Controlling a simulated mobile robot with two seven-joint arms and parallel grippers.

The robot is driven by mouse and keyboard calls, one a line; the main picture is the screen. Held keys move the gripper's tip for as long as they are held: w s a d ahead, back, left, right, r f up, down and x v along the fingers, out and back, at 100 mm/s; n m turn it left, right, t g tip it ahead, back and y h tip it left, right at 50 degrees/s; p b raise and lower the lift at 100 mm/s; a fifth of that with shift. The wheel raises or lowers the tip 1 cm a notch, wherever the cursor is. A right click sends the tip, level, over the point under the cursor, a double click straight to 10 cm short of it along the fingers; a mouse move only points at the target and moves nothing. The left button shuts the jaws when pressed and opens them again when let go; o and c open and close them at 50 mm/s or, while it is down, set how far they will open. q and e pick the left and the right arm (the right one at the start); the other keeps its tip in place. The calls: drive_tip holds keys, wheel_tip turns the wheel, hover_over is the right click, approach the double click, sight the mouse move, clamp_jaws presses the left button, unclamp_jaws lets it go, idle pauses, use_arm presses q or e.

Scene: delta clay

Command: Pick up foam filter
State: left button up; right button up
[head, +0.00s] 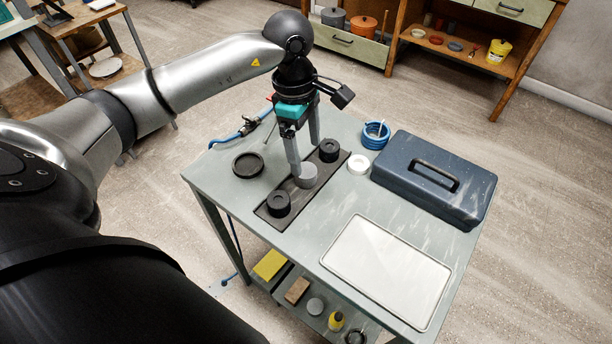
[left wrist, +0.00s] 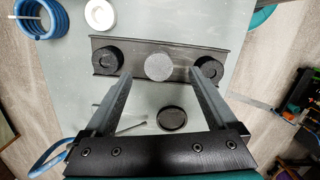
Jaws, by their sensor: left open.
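A light grey round piece (head: 308,176), which looks like the foam filter, sits in the middle of a long black tray (head: 324,185) on the grey-green table. A black ring-like piece (head: 279,203) stands near the tray's front end and another black piece (head: 329,150) near its back end. My left gripper (head: 304,160) points down over the tray, open and empty. In the left wrist view the grey piece (left wrist: 159,66) shows between and just beyond the open fingertips (left wrist: 166,75). I cannot tell the exact height above it. My right gripper is in neither view.
A black round dish (head: 248,164) lies left of the tray. A white ring (head: 358,164), a blue coil (head: 376,134) and a dark blue toolbox (head: 434,178) are to the right. A white panel (head: 388,270) lies at the front right. A blue hose (head: 240,135) runs along the back left.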

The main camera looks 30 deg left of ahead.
sight(306, 170)
use_arm(q)
drive_tip(key=shift+d+f, duration=0.1)
drive_tip(key=shift+f, duration=1.2)
wheel_tip(306, 170, down, 5)
drive_tip(key=shift+w+r+b, duration=0.15)
drive_tip(key=shift+b, duration=0.55)
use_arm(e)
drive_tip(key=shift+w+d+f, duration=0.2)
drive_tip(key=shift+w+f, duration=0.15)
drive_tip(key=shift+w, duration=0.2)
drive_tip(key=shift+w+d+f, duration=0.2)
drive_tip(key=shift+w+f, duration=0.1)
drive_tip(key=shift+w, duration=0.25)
use_arm(q)
drive_tip(key=shift+c, duration=0.2)
drive_tip(key=shift+r, duration=0.1)
drive_tip(key=c, duration=1.4)
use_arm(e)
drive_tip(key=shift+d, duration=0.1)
